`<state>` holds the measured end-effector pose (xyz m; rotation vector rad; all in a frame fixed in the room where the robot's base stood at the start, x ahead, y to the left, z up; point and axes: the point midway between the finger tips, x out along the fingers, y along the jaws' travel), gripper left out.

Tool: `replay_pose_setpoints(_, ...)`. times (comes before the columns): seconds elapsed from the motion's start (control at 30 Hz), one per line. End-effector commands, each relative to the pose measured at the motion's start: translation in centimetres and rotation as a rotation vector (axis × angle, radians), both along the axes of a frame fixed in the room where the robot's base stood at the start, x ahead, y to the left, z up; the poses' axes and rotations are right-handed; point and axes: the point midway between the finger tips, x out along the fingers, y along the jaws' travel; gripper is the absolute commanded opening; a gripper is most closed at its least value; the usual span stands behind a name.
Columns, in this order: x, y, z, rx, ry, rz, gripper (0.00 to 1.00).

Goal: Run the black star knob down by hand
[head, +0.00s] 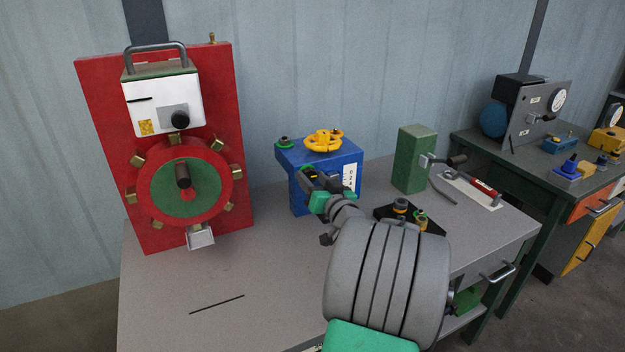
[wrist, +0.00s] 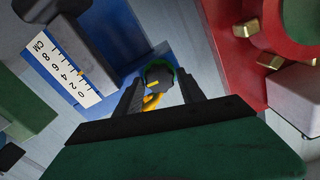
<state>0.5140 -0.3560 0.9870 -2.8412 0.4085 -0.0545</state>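The blue box (head: 297,190) stands on the bench, with a yellow handwheel (head: 323,140) on top. In the head view my gripper (head: 311,184) is small and partly covers the front of the blue box. Another dark knob with a green base (head: 285,141) sits at the box's top left corner.
A red panel (head: 88,110) with a round wheel stands at left. A green block (head: 414,160) with a crank handle and a black plate (head: 436,228) with knobs are at right. A white centimetre scale (wrist: 66,72) is on the box. The bench's front left is mostly clear.

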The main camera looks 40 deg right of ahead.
Motion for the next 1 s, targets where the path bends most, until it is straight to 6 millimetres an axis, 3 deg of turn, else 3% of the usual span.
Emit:
replay_pose_setpoints(0.17,0.0,0.0,0.0,-0.001,-0.001,0.0,0.62)
replay_pose_setpoints(0.47,-0.3,0.0,0.0,-0.002,-0.001,-0.002,0.63)
replay_pose_setpoints(0.8,-6.3,1.6,-0.1,-0.001,-0.001,-0.006,0.63)
replay_pose_setpoints(1.0,-7.5,2.2,0.0,-0.002,0.0,0.0,0.63)
